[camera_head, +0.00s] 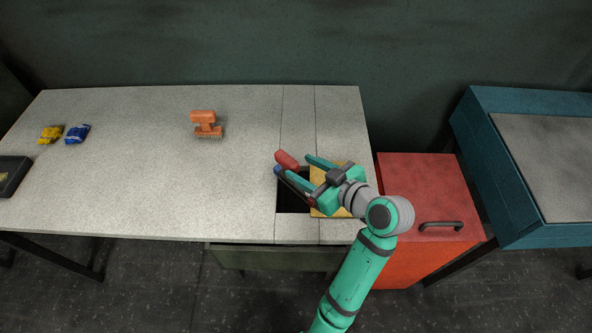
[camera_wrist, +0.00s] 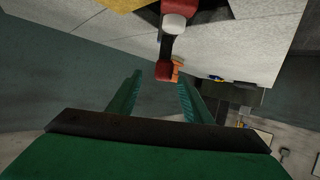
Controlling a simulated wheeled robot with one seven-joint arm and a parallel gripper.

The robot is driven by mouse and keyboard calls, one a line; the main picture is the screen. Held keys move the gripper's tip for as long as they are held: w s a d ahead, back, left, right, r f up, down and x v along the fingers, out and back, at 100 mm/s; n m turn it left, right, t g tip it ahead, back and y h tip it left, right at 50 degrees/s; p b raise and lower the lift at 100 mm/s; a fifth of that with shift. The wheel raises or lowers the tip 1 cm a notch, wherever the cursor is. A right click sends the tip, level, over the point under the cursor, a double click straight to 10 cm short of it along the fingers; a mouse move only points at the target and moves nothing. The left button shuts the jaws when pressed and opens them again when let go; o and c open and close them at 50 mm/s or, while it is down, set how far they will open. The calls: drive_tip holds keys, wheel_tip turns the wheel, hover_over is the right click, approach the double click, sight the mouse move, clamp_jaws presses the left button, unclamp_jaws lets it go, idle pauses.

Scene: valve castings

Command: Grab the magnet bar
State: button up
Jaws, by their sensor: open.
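A bar with red ends, which I take for the magnet bar, shows a red end (camera_head: 286,160) just beyond my fingertips in the head view. In the wrist view its red near end (camera_wrist: 163,71) lies ahead between the fingertips, with a dark shaft and a pale round part further up. My gripper (camera_head: 298,165) is open, its two green fingers pointing left over the dark opening in the bench. In the wrist view, my gripper (camera_wrist: 160,76) has nothing between its fingers that I can see touching them. The gripper hides part of the bar in the head view.
The bench top (camera_head: 150,190) is mostly clear. An orange brush (camera_head: 206,124) stands to the left. Yellow (camera_head: 51,133) and blue (camera_head: 77,133) items lie at the far left. A dark opening (camera_head: 292,203) with a yellow piece (camera_head: 320,174) is under my gripper. A red cabinet (camera_head: 415,180) stands right.

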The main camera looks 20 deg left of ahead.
sight(297, 166)
drive_tip(key=x, duration=0.3)
drive_tip(key=shift+s, duration=0.1)
drive_tip(key=shift+a+f, duration=0.15)
drive_tip(key=shift+a, duration=0.45)
drive_tip(key=shift+r+x, duration=0.1)
drive_tip(key=shift+x, duration=1)
drive_tip(key=shift+r+x, duration=0.15)
drive_tip(key=shift+x, duration=0.95)
clamp_jaws()
